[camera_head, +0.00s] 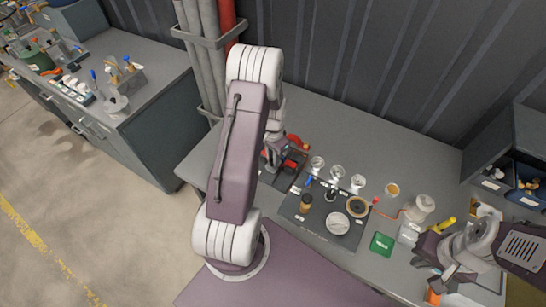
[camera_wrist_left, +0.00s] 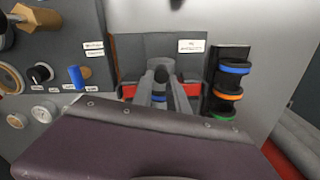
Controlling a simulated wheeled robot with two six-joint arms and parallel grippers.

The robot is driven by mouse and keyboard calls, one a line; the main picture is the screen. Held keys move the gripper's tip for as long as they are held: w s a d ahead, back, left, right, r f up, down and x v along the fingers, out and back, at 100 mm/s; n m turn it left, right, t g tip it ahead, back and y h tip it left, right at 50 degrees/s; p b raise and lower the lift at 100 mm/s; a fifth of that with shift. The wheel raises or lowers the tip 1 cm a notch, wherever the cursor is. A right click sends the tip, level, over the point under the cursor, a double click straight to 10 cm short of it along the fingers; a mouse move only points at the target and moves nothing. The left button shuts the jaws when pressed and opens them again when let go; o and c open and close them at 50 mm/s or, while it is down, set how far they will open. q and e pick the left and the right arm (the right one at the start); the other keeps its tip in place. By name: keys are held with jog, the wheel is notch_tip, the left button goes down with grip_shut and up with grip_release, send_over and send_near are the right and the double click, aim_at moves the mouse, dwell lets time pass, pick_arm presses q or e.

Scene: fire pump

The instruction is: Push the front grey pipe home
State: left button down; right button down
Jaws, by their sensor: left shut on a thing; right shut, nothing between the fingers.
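The red pump (camera_head: 298,143) stands on the bench, partly hidden by my left arm. My left gripper (camera_head: 277,153) reaches down at its left side. In the left wrist view the gripper (camera_wrist_left: 160,92) is shut on a dark grey rounded piece (camera_wrist_left: 160,74), seemingly the front grey pipe. Red parts (camera_wrist_left: 190,91) show on both sides of it. How deep the pipe sits is hidden by the fingers and my wrist housing. My right gripper (camera_head: 440,283) is shut and empty, low over the bench's right front.
A rack of coloured rings (camera_wrist_left: 231,68) stands close beside the gripper in the left wrist view. The back bench area is clear.

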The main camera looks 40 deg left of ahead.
pick_arm(q)
jog(key=c, duration=1.6)
grip_release()
jog(key=shift+a+r, duration=0.1)
jog(key=shift+r, duration=0.1)
jog(key=shift+c, duration=0.2)
jog(key=o, duration=0.3)
jog(key=shift+s, duration=0.2)
jog(key=shift+o, duration=0.2)
jog(key=shift+w+f, duration=0.15)
jog(key=shift+r, duration=0.2)
notch_tip(320, 180, up, 8)
jog(key=shift+b, duration=0.9)
jog(key=shift+r, duration=0.4)
pick_arm(e)
jog(key=shift+s+f, duration=0.25)
jog(key=shift+f, duration=0.55)
pick_arm(q)
jog(key=shift+c, duration=0.3)
pick_arm(e)
jog(key=shift+a, duration=0.1)
